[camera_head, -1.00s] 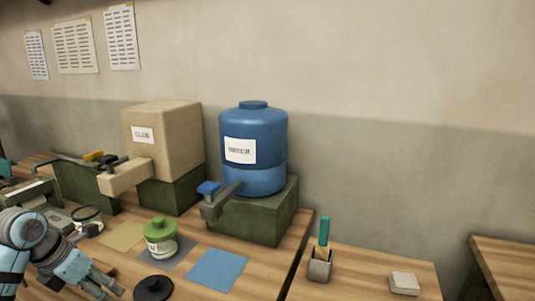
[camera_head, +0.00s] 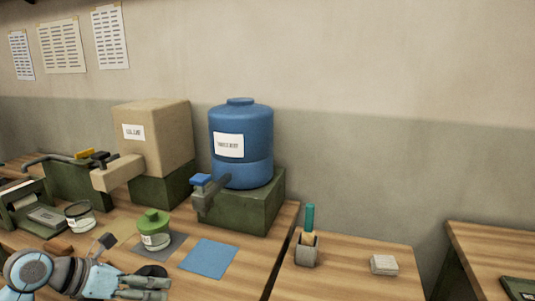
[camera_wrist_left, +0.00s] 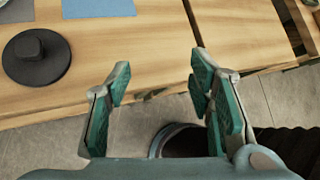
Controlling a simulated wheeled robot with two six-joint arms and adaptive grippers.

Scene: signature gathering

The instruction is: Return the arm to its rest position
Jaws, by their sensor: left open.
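My left gripper (camera_head: 162,288) is low at the left of the head view, at the front edge of the table. Its fingers are spread and empty in the left wrist view (camera_wrist_left: 160,75), over the table edge and the floor. A black round lid with a knob (camera_wrist_left: 36,62) lies on the table to the left of the fingers, apart from them. In the head view this lid (camera_head: 150,270) is partly hidden behind the gripper. My right gripper is not in view.
A jar with a green lid (camera_head: 154,230) stands behind the gripper, beside a blue mat (camera_head: 208,259). A blue dispenser (camera_head: 243,130) and a tan dispenser (camera_head: 150,130) stand on green blocks at the back. A brush holder (camera_head: 306,252) and a pale block (camera_head: 384,265) are right.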

